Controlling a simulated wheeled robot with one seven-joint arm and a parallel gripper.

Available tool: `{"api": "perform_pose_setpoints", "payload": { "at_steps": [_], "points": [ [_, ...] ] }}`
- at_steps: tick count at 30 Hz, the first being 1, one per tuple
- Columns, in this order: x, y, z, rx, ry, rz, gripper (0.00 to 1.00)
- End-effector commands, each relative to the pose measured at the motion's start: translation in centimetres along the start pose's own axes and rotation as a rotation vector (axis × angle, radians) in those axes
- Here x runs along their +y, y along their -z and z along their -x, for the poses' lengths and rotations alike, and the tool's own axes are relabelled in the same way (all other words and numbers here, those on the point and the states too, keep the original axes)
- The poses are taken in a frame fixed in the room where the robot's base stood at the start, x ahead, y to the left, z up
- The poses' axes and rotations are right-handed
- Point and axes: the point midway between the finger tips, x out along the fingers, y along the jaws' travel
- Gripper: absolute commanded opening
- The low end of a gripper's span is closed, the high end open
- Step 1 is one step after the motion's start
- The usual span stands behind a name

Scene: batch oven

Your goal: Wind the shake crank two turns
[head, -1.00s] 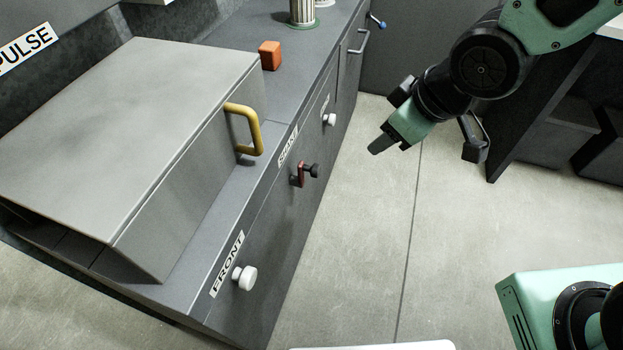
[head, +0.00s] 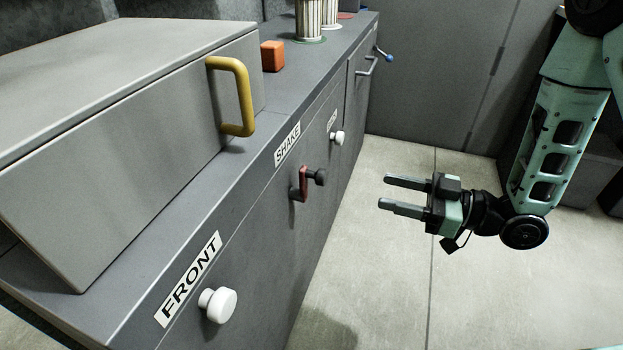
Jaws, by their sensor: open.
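The shake crank (head: 300,184) is a small red arm with a black knob (head: 319,177) on the front face of the grey cabinet, below the label SHAKE (head: 287,144). The crank arm hangs about upright, with the knob at its upper right. My gripper (head: 384,193) is to the right of the crank, over the floor and apart from the cabinet. Its two dark fingers point left, toward the cabinet front. It is open and empty.
A white knob (head: 218,305) sits by the label FRONT, and another white knob (head: 337,138) is farther back. A grey box with a yellow handle (head: 239,97) stands on the cabinet top, near an orange block (head: 272,56). The floor (head: 390,290) before the cabinet is clear.

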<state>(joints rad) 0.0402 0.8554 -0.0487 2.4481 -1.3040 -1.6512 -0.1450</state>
Motion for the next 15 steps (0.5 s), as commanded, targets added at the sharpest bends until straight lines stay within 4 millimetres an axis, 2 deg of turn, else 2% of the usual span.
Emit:
{"api": "perform_pose_setpoints", "payload": {
  "at_steps": [15],
  "points": [
    [-0.2,0.0,-10.6,0.001,0.004,0.003,0.51]
  ]
}}
